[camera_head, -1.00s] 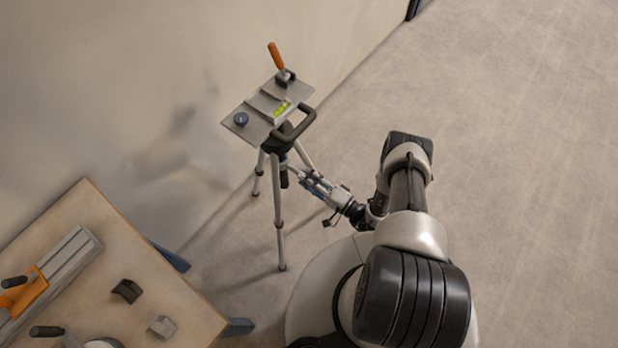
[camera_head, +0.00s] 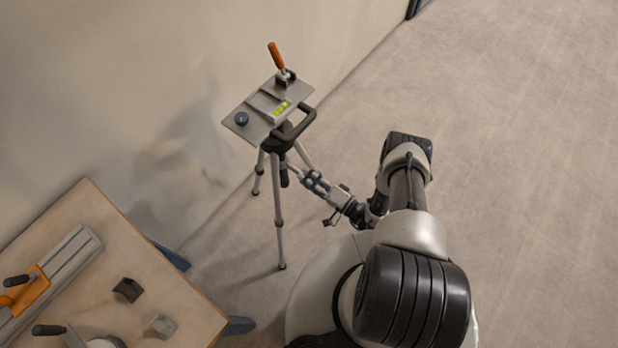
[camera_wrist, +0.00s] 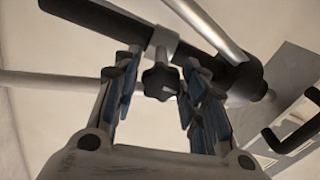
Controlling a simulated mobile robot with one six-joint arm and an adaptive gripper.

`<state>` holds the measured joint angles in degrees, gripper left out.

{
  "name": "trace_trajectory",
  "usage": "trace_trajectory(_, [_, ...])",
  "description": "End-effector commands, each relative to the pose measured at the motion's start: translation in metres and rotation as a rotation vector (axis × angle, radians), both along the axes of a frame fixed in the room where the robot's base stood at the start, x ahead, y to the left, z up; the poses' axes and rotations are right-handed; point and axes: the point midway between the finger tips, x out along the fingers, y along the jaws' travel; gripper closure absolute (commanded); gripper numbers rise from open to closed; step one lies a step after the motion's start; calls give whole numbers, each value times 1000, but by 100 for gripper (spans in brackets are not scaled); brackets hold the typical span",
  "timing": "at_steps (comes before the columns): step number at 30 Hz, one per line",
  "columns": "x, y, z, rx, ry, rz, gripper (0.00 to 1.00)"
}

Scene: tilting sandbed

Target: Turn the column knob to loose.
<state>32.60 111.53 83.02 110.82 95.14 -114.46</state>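The column knob (camera_wrist: 160,82) is a dark, star-shaped knob in the wrist view, set on a grey collar (camera_wrist: 164,42) of the dark column (camera_wrist: 105,20). My gripper (camera_wrist: 163,68) is open, with one blue-padded finger on each side of the knob. A gap shows between the knob and each finger, so they look apart. In the head view my gripper (camera_head: 298,172) reaches in beside the column under the tripod's tilted plate (camera_head: 250,128). The knob cannot be made out there. Any loose or tight marking cannot be read.
The tripod's slim legs (camera_head: 278,225) stand on the floor close to my gripper. A black loop handle (camera_head: 303,131) and an orange-handled lever (camera_head: 276,56) are on the tripod head. A wooden table (camera_head: 125,235) with tools stands at the lower left. Floor at right is clear.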

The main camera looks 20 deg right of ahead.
Motion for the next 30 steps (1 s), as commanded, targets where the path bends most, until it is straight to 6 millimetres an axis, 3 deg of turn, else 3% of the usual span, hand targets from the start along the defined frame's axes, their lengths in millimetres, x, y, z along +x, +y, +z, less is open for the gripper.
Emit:
trace_trajectory(5, [0, 0, 1, 1, -1, 0, 48])
trace_trajectory(17, [-4, -4, 1, 2, -1, -2, 48])
trace_trajectory(30, [-67, -52, 1, 2, -1, -8, 48])
